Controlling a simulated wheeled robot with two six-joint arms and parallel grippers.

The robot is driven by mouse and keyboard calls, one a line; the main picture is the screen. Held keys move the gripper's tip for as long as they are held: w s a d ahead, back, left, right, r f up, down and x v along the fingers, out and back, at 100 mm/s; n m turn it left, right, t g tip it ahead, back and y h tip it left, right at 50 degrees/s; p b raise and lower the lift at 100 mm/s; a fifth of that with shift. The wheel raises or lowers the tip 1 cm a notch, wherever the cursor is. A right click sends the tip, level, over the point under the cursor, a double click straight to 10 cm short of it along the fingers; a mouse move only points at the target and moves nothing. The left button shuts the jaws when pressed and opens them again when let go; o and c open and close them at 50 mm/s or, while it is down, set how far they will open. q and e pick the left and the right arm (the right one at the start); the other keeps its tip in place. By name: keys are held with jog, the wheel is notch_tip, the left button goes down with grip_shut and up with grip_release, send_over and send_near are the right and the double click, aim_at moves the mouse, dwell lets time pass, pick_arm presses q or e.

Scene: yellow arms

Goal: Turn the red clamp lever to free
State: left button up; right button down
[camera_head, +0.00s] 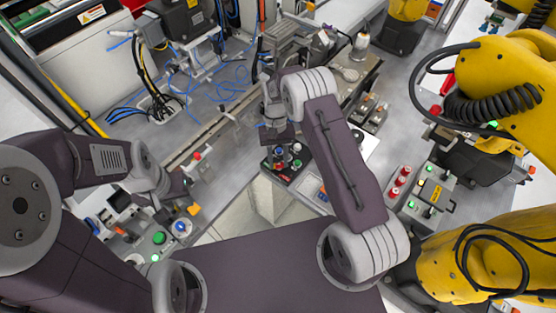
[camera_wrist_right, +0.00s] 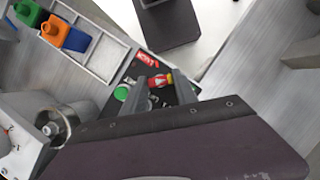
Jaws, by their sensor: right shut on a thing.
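In the right wrist view, a small red part with a yellow end (camera_wrist_right: 160,80), apparently the red clamp lever, sits between the two fingertips of my right gripper (camera_wrist_right: 160,88). My right gripper is shut on it, over a dark panel with a red label (camera_wrist_right: 147,58). A green button (camera_wrist_right: 121,93) is just left of the fingers. In the head view my right gripper (camera_head: 277,135) points down over this small panel, and the lever is too small to tell there. My left gripper (camera_head: 182,192) is at the left, above a grey control box; its fingers are unclear.
The grey control box (camera_head: 158,237) with green and blue buttons lies under my left arm. A tray (camera_wrist_right: 97,48) with green and orange blocks is beside the panel. Yellow robot arms (camera_head: 475,100) and another button box (camera_head: 428,197) stand at right. Blue cables (camera_head: 215,90) lie at the back.

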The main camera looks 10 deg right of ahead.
dwell(0.4)
jog(key=c, duration=1)
grip_release()
jog(key=shift+o, duration=0.2)
jog(key=shift+r, duration=0.1)
jog(key=b+v, duration=0.2)
jog(key=v, duration=0.7)
jog(key=shift+s+d, duration=0.1)
